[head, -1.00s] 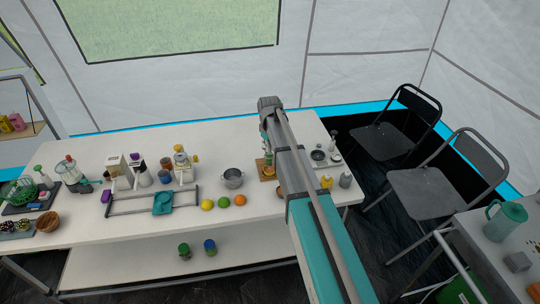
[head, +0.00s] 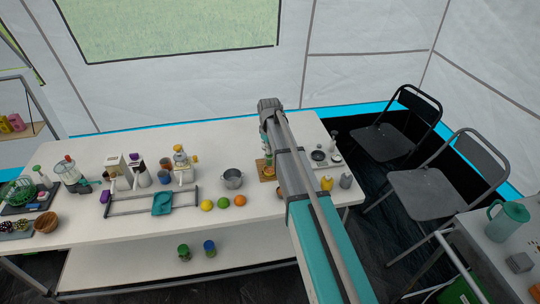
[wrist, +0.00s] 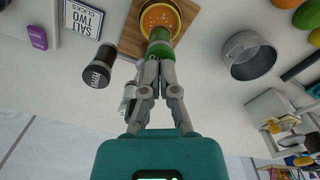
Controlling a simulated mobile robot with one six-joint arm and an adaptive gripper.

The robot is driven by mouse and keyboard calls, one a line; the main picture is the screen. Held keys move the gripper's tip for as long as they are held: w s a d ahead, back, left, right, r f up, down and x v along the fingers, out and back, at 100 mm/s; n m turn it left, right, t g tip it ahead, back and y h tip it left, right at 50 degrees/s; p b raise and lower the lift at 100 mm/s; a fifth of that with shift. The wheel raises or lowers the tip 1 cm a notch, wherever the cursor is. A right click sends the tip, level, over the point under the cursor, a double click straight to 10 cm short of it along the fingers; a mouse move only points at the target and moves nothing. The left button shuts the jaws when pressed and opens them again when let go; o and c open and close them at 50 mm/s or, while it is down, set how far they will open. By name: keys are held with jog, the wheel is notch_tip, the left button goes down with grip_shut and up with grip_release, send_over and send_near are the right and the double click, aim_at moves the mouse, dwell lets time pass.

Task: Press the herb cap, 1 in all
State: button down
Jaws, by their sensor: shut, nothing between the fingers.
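My gripper (wrist: 158,60) is shut and empty, pointing at a green-topped bottle or jar (wrist: 160,47) in the wrist view. I take this to be the herb cap. The fingertips overlap its near edge, and I cannot tell whether they touch it. It stands beside a round orange dish (wrist: 160,17) on a wooden board (wrist: 133,38). In the head view my arm covers most of this spot.
A grey pot (wrist: 248,55) stands to the right in the wrist view. A dark grinder (wrist: 98,68) and a salt card (wrist: 83,18) are to the left. In the head view, fruit, including an orange (head: 240,200), lies near the table's front edge.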

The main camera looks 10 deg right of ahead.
jog(key=shift+f+b, duration=0.45)
jog(key=shift+f, duration=0.05)
jog(key=shift+r, duration=0.15)
dwell(0.3)
jog(key=shift+r+p, duration=0.8)
jog(key=shift+p, duration=0.2)
jog(key=shift+r, duration=0.1)
notch_tip(320, 180, up, 6)
jog(key=p, duration=0.6)
jog(key=shift+s, duration=0.1)
dwell(0.4)
jog(key=s+m, duration=0.6)
jog(key=s, duration=2.2)
jog(key=shift+d, duration=0.15)
